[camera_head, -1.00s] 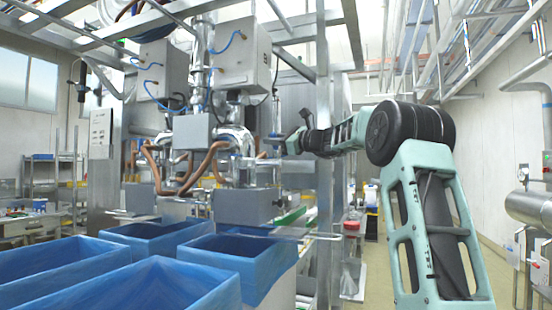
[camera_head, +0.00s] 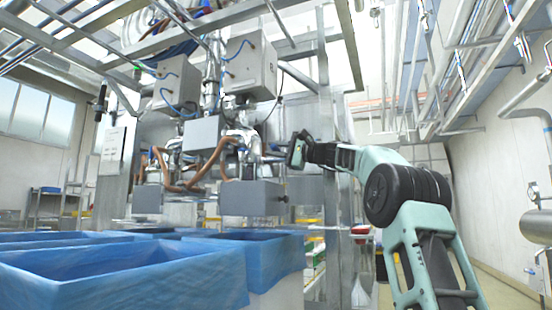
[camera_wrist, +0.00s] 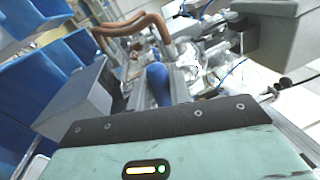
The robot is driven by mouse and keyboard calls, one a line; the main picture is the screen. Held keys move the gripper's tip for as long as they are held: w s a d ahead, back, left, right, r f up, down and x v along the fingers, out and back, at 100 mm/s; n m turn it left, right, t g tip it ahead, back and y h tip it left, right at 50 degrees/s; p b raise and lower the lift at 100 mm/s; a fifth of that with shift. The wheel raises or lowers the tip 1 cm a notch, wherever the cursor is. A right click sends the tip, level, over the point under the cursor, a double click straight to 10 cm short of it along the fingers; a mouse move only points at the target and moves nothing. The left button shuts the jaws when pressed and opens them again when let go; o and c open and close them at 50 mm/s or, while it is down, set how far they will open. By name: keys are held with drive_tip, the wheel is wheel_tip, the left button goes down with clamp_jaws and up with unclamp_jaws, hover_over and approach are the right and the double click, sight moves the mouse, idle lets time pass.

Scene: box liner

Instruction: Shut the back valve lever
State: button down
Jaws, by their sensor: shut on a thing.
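The back valve lever shows as a blue handle (camera_wrist: 157,84) in the middle of the wrist view, just beyond my gripper's body. My gripper (camera_head: 286,154) is beside the filling machine in the head view, right of the steel pipework (camera_head: 240,148). It is shut on the blue lever. In the head view the lever is too small or hidden to make out, and its exact angle cannot be told.
Blue-lined boxes (camera_head: 120,280) stand in the left foreground. Grey machine housings (camera_head: 252,198) and brown hoses (camera_head: 188,184) are left of my gripper. A steel post (camera_head: 328,170) stands close behind it. The aisle on the right is open.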

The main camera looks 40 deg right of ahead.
drive_tip(key=shift+f+n+y+b, duration=0.4)
drive_tip(key=shift+f+n+b, duration=0.55)
drive_tip(key=shift+n, duration=0.35)
drive_tip(key=c, duration=1.3)
unclamp_jaws()
drive_tip(key=shift+c, duration=0.2)
drive_tip(key=shift+s, duration=0.1)
drive_tip(key=b+v, duration=0.4)
drive_tip(key=v, duration=1.3)
drive_tip(key=shift+d+r, duration=0.15)
drive_tip(key=shift+s, duration=0.15)
